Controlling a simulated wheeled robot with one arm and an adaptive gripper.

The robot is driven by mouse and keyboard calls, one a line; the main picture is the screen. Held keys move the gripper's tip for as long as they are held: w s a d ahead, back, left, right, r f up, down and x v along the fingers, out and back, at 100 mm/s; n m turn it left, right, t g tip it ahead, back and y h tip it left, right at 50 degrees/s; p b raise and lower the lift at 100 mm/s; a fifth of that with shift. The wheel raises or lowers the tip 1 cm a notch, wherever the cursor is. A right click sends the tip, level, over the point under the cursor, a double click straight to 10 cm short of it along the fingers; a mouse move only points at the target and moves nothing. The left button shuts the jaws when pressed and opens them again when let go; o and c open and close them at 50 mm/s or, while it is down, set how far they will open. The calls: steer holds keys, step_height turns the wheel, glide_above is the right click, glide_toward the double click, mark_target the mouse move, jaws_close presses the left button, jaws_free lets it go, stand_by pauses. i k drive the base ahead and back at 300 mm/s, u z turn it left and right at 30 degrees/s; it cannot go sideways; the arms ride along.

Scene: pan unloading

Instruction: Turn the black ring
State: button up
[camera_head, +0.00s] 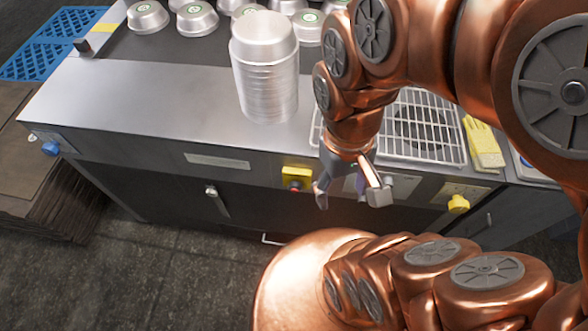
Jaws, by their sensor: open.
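My gripper (350,194) hangs in front of the counter's front panel, pointing down. Its two fingers are spread apart with nothing between them. I cannot clearly make out a black ring on the panel. The gripper covers part of the panel, where a grey fitting (402,187) shows just right of its fingers. A red button (295,186) on a yellow box (297,173) sits left of the gripper. A yellow knob (458,204) is further right. A blue knob (50,148) is at the far left end of the panel.
A tall stack of metal pans (266,85) stands on the counter (150,100). Several pans with green labels (147,17) lie behind it. A wire grate (440,148) lies over a dark round opening, with a yellow glove (484,143) beside it. My arm covers the right side.

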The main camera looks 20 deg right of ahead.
mark_target(293, 185)
steer(key=z, duration=0.85)
steer(key=k, duration=1.3)
steer(key=u, duration=2.15)
